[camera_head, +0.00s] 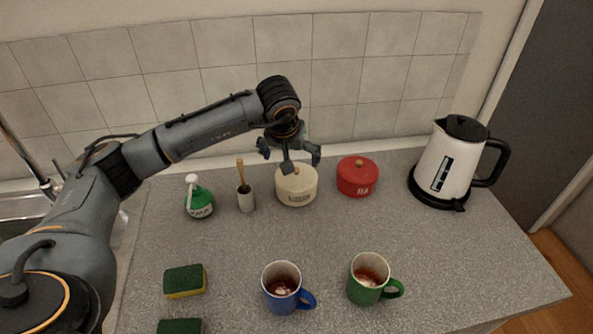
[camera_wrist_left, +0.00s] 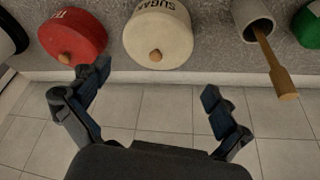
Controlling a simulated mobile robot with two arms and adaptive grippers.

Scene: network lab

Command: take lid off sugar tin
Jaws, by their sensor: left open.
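The sugar tin (camera_head: 297,193) is cream with a cream lid and a small wooden knob, and stands at the back of the counter. In the left wrist view the tin (camera_wrist_left: 158,38) bears the word SUGAR, and its lid with the knob (camera_wrist_left: 155,55) is on it. My left gripper (camera_head: 289,161) is open and empty, just above the tin and partly in front of its lid. Its spread fingers also show in the left wrist view (camera_wrist_left: 155,95), with the lid knob beyond and between them, apart from both. My right gripper is not in view.
A red tin (camera_head: 357,177) stands close right of the sugar tin. A utensil cup (camera_head: 246,199) with a wooden handle and a green soap bottle (camera_head: 199,198) are left. A kettle (camera_head: 451,163) is far right. Blue (camera_head: 284,288) and green (camera_head: 369,279) mugs and sponges (camera_head: 185,281) are in front.

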